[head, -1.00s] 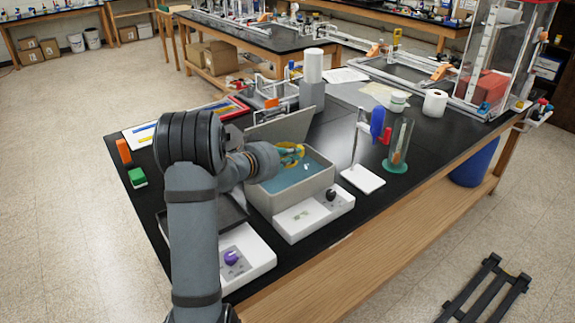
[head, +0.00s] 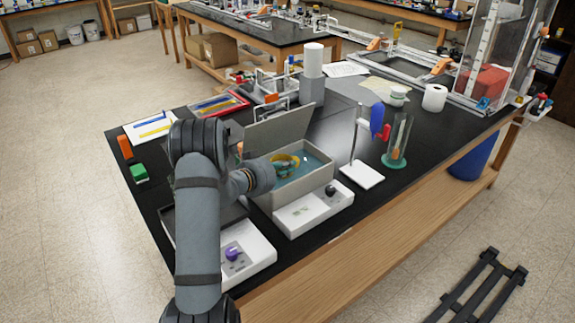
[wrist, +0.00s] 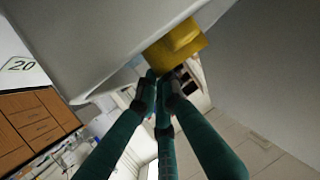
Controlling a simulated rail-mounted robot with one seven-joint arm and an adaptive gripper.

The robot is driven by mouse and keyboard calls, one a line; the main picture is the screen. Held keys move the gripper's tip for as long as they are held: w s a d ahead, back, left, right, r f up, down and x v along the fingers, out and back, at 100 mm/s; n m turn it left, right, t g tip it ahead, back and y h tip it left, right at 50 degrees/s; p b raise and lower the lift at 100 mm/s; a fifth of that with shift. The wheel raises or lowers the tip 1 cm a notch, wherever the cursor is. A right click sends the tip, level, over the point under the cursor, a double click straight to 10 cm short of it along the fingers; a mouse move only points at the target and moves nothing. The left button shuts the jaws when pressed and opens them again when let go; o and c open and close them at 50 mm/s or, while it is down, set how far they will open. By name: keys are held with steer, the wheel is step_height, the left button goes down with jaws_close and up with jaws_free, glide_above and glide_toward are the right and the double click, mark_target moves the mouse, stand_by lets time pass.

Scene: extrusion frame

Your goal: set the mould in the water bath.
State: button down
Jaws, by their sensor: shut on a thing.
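The water bath (head: 298,193) is a light grey box with its lid (head: 280,133) raised at the back and blue water (head: 312,163) inside. The mould (head: 291,158) is yellow and sits within the bath opening, at the left part of the water. My gripper (head: 279,164) reaches in from the left, partly hidden by my arm, and is shut on the mould. In the wrist view the mould (wrist: 176,44) is at the fingertips of my teal-fingered gripper (wrist: 160,78). I cannot tell whether the mould touches the bath floor.
A white unit with a purple knob (head: 232,253) stands at the front left. A stand with a blue clamp (head: 376,120) and a glass cylinder (head: 398,138) are right of the bath. Green (head: 138,172) and orange (head: 125,147) blocks lie at the left edge.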

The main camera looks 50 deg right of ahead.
steer(key=shift+f+b, duration=0.4)
steer(key=shift+b, duration=0.1)
steer(key=shift+f+b, duration=0.25)
steer(key=shift+b, duration=0.1)
steer(key=c, duration=2)
jaws_free()
steer(key=shift+o, duration=0.5)
steer(key=shift+r, duration=0.15)
steer(key=v, duration=1.2)
steer(key=shift+r+b, duration=0.45)
